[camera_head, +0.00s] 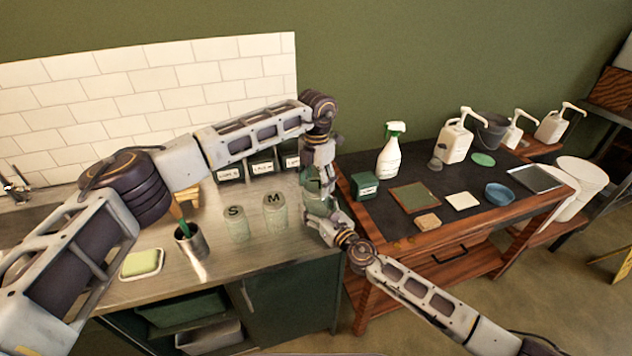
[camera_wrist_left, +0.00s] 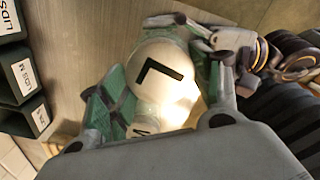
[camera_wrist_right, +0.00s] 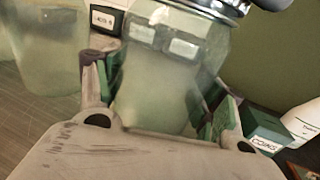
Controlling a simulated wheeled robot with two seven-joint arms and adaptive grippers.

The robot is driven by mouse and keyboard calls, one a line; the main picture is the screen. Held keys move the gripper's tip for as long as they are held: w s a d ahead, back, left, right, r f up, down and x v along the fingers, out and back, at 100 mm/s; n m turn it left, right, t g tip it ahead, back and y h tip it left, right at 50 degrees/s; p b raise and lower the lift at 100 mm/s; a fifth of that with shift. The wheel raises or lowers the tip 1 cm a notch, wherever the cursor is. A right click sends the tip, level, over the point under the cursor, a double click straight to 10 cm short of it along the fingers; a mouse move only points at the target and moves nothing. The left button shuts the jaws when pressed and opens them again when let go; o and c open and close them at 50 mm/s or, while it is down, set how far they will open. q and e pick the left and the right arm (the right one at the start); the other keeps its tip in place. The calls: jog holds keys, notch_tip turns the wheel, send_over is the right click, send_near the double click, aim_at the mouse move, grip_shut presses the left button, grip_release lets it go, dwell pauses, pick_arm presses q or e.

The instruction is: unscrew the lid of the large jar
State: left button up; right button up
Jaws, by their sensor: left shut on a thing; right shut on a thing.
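The large jar is mostly hidden by my grippers in the head view; its clear greenish body (camera_wrist_right: 160,75) shows in the right wrist view. A pale round top marked L (camera_wrist_left: 165,85) faces the left wrist camera. My left gripper (camera_head: 318,172) is above the jar, shut on the lid, with green pads on either side of the pale top. My right gripper (camera_head: 322,208) is lower, shut on the jar body, with a green-padded finger on each side. The jar appears to stand upright on the counter; its base is hidden in the head view.
Jars marked S (camera_head: 236,224) and M (camera_head: 275,212) stand just left of the large jar. Dark labelled boxes (camera_head: 263,166) line the wall behind. A metal cup (camera_head: 191,240) and a sponge dish (camera_head: 142,263) are further left. A side table (camera_head: 430,235) with bottles and trays stands at right.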

pick_arm(q)
jog(key=n, duration=0.4)
jog(key=shift+n, duration=0.4)
jog(key=n, duration=1)
jog(key=shift+n, duration=0.4)
jog(key=n, duration=0.5)
pick_arm(e)
jog(key=shift+s, duration=0.1)
pick_arm(q)
jog(key=shift+r, duration=1.25)
dwell(0.5)
jog(key=shift+r, duration=1.9)
pick_arm(e)
jog(key=o, duration=2.1)
jog(key=shift+c, duration=0.2)
